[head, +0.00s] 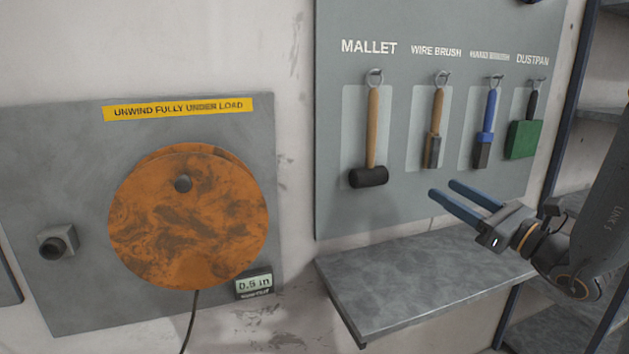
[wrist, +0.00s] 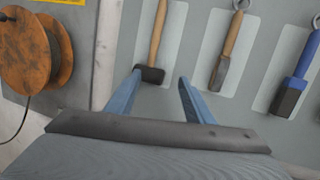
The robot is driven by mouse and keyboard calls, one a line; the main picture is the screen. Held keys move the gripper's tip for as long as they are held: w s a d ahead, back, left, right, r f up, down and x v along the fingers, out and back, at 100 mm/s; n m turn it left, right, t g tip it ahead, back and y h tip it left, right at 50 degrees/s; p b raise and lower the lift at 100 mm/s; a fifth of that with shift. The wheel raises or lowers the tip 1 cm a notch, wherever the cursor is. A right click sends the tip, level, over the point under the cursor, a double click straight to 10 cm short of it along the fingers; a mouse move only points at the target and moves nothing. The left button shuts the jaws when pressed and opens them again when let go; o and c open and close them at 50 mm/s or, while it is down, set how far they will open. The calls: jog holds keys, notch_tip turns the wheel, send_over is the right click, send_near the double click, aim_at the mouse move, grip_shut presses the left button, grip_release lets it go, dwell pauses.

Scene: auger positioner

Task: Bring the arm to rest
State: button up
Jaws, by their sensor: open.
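My gripper (head: 445,195) has blue fingers spread apart with nothing between them. It is held in the air at the right of the head view, in front of the tool board and above the grey shelf. In the wrist view, my gripper (wrist: 159,82) points toward the board, its left fingertip overlapping the mallet's head in the picture. The mallet (head: 371,140) hangs on its hook; it also shows in the wrist view (wrist: 158,35). I cannot tell the exact gap between fingers and board.
The tool board (head: 335,215) also holds a wire brush (head: 436,130), a blue-handled brush (head: 486,130) and a green dustpan (head: 524,138). The shelf (head: 420,285) below is bare. At left, an orange spool (head: 190,225) sits on a panel with a 0.5 in display (head: 254,284). Shelving (head: 606,115) stands at right.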

jog(key=s+a+f+n+g, duration=0.6)
jog(key=s+a+g, duration=0.1)
jog(key=a, duration=0.2)
jog(key=s+a+f+n+g, duration=0.5)
jog(key=s+a+f+g, duration=0.2)
jog(key=a, duration=0.2)
jog(key=s+f+n+g+h, duration=0.3)
jog(key=s+f+n, duration=0.1)
jog(key=s+n, duration=0.15)
jog(key=d+f+n+t+h, duration=0.1)
jog(key=d+f+n+h, duration=0.2)
jog(key=d+n+h, duration=0.5)
jog(key=shift+f+n, duration=0.25)
jog(key=shift+n, duration=1.7)
jog(key=shift+d, duration=0.1)
dwell(1.6)
